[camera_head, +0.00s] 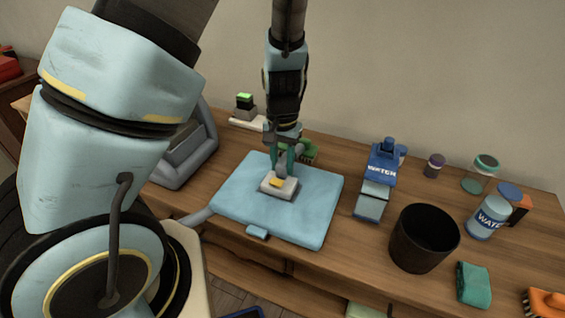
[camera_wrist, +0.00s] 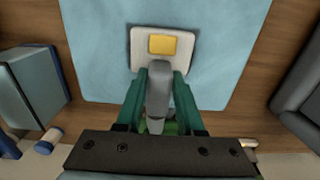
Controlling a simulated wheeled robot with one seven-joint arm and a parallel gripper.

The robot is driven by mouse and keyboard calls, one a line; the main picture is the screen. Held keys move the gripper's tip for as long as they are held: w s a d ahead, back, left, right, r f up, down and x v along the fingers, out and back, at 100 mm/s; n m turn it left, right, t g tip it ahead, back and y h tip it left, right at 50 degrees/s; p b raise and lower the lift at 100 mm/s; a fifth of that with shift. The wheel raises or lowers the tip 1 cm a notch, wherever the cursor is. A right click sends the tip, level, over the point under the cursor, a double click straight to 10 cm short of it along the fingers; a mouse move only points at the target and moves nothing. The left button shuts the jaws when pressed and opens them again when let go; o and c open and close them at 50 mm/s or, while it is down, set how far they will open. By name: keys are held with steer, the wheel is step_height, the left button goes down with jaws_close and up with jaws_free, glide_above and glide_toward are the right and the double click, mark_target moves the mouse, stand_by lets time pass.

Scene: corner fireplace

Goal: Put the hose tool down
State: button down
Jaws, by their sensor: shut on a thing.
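The hose tool (camera_wrist: 157,88) has a grey handle and a pale grey base plate with a yellow patch on top. In the head view the hose tool (camera_head: 279,184) is over the light blue mat (camera_head: 240,205), near its back middle. My gripper (camera_head: 287,160) comes down from above with its green fingers closed around the handle. In the wrist view my gripper (camera_wrist: 159,92) has one finger on each side of the handle. The base looks at or just above the mat; I cannot tell whether it touches. My fingers hide part of the handle.
A grey holder (camera_head: 185,155) stands left. A green object (camera_head: 306,151) sits behind my gripper.

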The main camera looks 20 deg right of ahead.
mark_target(282, 162)
steer(key=shift+f, duration=0.2)
steer(key=c, duration=0.5)
jaws_free()
steer(key=shift+r, duration=0.1)
step_height(282, 162, up, 12)
steer(key=a+n, duration=0.2)
steer(key=a, duration=0.6)
steer(key=w+a+r+n+t, duration=0.1)
steer(key=a+n, duration=0.2)
steer(key=a, duration=0.6)
steer(key=a+r+n, duration=0.1)
steer(key=a+n, duration=0.1)
steer(key=a, duration=0.6)
steer(key=shift+w+a+r+t, duration=0.15)
steer(key=shift+r+t, duration=0.05)
steer(key=shift+t, duration=0.1)
